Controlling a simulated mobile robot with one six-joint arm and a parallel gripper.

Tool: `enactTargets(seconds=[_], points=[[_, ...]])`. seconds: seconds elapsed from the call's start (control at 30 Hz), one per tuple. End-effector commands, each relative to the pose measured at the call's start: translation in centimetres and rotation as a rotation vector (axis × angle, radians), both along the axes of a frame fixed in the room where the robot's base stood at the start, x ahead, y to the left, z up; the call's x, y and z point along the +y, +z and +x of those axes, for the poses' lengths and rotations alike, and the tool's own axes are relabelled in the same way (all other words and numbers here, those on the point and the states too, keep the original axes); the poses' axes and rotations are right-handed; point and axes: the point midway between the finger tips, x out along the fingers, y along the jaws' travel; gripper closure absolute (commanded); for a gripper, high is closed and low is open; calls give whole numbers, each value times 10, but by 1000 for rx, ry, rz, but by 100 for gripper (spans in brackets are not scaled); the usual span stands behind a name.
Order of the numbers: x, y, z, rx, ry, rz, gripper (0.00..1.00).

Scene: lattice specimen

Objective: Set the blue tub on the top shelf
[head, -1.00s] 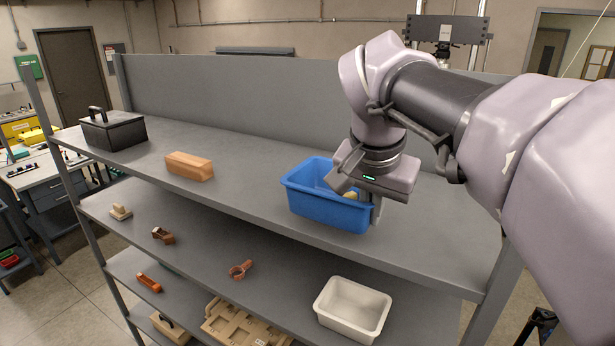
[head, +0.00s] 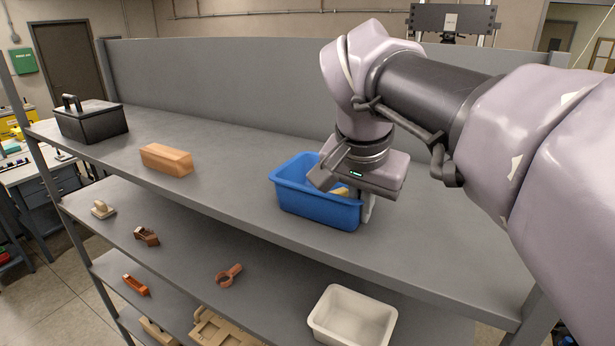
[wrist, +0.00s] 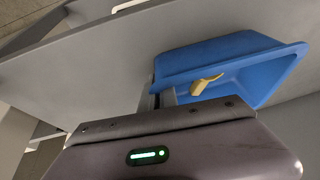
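The blue tub (head: 312,203) is upright on the top shelf (head: 225,188), right of its middle and close to the front edge. I cannot tell whether its base fully touches the shelf. A yellow thing (wrist: 206,84) lies inside it, partly hidden; it also shows in the head view (head: 341,191). My gripper (head: 364,204) is at the tub's right end, pointing down. In the wrist view its fingers (wrist: 160,99) are close together on either side of the tub's wall, shut on it. The inner finger is hidden in the head view.
A tan block (head: 166,159) and a black box with a handle (head: 91,123) stand further left on the top shelf. A back panel (head: 220,85) closes its rear. The lower shelf holds a white bin (head: 352,318) and several small parts. The shelf between block and tub is clear.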

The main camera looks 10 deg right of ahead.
Motion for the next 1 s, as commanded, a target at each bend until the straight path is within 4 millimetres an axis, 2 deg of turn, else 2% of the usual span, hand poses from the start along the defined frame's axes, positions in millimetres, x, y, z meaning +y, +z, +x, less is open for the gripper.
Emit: enactTargets(seconds=[0.17,0.3,0.63,0.73,0.9,1.0], points=[[0,-2,0,-1,0,-1,100],[0,-2,0,0,0,0,75],[0,2,0,0,0,0,75],[3,23,-6,-1,1,0,75],[11,73,-23,-3,2,0,75],[15,95,-32,-2,1,-1,75]])
